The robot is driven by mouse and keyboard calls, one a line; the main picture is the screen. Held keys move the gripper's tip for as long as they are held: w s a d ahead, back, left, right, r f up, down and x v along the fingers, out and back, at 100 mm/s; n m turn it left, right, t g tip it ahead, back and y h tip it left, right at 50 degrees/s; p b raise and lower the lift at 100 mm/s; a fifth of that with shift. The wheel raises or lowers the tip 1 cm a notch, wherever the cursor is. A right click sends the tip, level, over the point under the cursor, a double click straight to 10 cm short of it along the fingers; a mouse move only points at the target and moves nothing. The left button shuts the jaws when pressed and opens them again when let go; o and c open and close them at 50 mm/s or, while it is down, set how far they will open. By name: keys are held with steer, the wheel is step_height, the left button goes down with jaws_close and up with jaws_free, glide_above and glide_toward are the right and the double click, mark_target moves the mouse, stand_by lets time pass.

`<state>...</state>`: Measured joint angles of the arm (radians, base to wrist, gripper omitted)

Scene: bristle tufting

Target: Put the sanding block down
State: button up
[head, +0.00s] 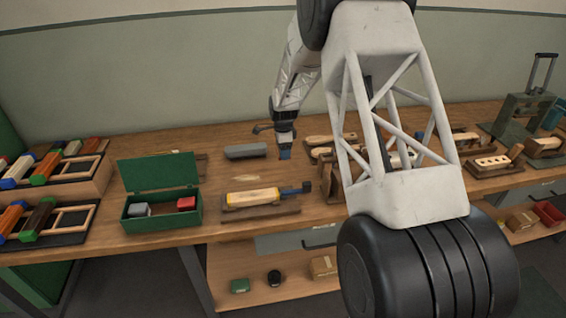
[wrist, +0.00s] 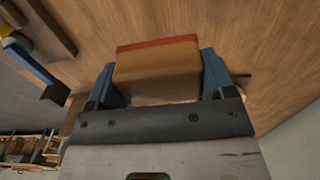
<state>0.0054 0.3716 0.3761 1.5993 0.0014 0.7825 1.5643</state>
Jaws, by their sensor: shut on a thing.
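The sanding block (wrist: 157,72) is brown with a red strip along its far edge. It sits between the two blue fingers of my gripper (wrist: 158,60) in the wrist view, and the fingers are shut on its sides. In the head view my gripper (head: 285,153) is low over the back middle of the workbench (head: 225,168), just right of a long grey block (head: 246,151). The sanding block cannot be made out there. Whether it touches the bench top is unclear.
An open green box (head: 160,224) holds a grey and a red block. A wooden fixture (head: 260,210) with a pale brush block and blue handle stands in front. Racks (head: 62,217) of coloured blocks are at left. Wooden pieces (head: 318,140) lie right of my gripper.

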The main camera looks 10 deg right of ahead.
mark_target(283, 167)
steer(key=shift+f, duration=1.15)
steer(key=shift+f, duration=1.85)
steer(key=shift+f, duration=0.1)
steer(key=o, duration=0.9)
steer(key=shift+c, duration=0.2)
step_height(283, 167, up, 12)
steer(key=shift+s+r, duration=0.1)
